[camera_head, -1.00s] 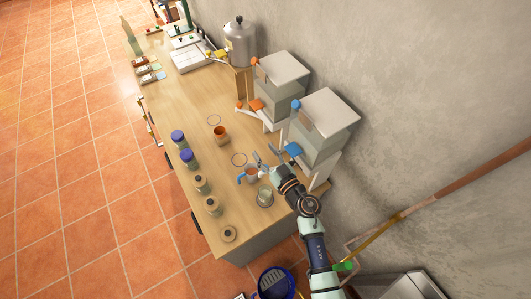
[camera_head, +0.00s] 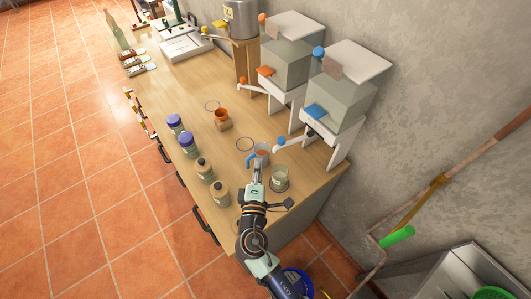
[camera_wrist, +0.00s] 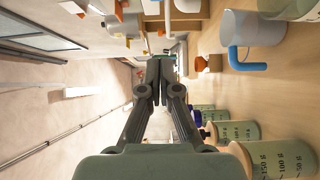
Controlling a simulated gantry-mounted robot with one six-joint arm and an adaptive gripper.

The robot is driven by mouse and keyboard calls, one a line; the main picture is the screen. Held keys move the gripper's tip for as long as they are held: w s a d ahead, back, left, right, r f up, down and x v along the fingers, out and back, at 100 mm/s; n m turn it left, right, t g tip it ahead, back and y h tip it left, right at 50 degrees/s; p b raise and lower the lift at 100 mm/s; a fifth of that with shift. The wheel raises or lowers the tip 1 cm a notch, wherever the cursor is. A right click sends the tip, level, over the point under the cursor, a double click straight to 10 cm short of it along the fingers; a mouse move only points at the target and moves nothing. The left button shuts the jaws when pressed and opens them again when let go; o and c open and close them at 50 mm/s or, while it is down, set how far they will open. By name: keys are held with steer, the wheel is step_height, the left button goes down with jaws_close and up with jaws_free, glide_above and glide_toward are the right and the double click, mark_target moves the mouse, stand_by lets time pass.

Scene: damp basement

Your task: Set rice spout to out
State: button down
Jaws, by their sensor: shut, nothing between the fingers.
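Two grain dispensers with clear bins stand along the wall in the head view. The nearer, blue-marked one (camera_head: 343,92) has a blue part (camera_head: 316,111) and a pale spout arm with a blue end (camera_head: 281,142), reaching out over the table side. The farther, orange-marked one (camera_head: 287,62) has a similar arm with an orange end (camera_head: 241,80). I cannot read which one holds rice. My gripper (camera_head: 258,163) is shut and empty, beside a mug with a blue handle (camera_head: 263,149), left of and below the blue-ended arm. The wrist view shows its fingers together (camera_wrist: 157,72).
In the wrist view the mug (camera_wrist: 250,35) is close on the right. A glass jar (camera_head: 280,178) stands right of my gripper. Several lidded jars (camera_head: 203,168) line the left table edge.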

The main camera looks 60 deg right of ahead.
steer(key=d+p, duration=0.1)
steer(key=d, duration=0.8)
steer(key=shift+s+d, duration=0.1)
steer(key=shift+d, duration=0.2)
